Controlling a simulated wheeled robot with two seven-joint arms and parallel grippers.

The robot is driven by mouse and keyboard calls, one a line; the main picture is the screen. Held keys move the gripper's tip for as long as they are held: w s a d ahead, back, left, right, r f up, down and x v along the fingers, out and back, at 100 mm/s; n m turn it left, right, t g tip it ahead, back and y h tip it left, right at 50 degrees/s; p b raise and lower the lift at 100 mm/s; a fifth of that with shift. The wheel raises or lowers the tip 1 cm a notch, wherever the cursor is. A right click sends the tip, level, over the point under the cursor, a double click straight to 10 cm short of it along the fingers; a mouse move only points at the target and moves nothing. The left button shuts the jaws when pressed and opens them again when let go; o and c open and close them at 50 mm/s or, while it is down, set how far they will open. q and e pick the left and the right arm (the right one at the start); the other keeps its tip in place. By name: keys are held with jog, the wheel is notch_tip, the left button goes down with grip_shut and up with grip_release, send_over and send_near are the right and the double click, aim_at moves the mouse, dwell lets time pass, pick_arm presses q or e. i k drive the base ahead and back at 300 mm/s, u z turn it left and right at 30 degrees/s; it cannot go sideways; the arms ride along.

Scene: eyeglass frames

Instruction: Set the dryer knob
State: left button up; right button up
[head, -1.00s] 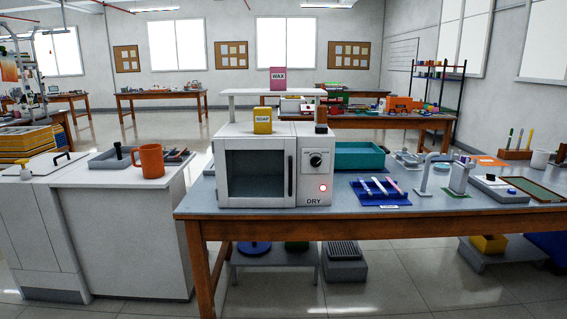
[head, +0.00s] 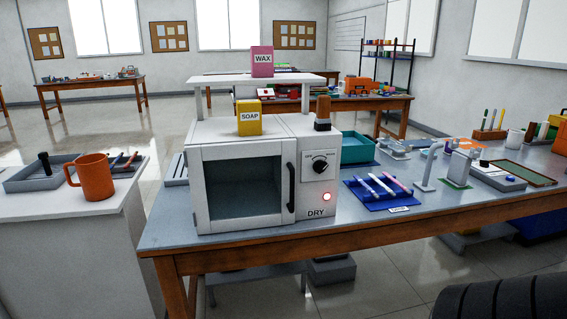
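The dryer (head: 240,185) is a white box with a dark window door, closed, standing on the left end of the wooden-edged table. The knob's pointer setting is too small to read. A ribbed black part at the bottom right corner looks like part of my own arm. Neither gripper is in view.
A yellow soap box (head: 249,117) and a dark brown-capped block (head: 322,113) stand on the dryer. A blue tray (head: 366,200) with several sticks lies right of it. An orange mug (head: 92,178) stands on the left counter.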

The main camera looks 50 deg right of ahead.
aim_at(320, 165)
jog(key=z, duration=0.55)
jog(key=i, duration=1.1)
jog(key=z, duration=0.85)
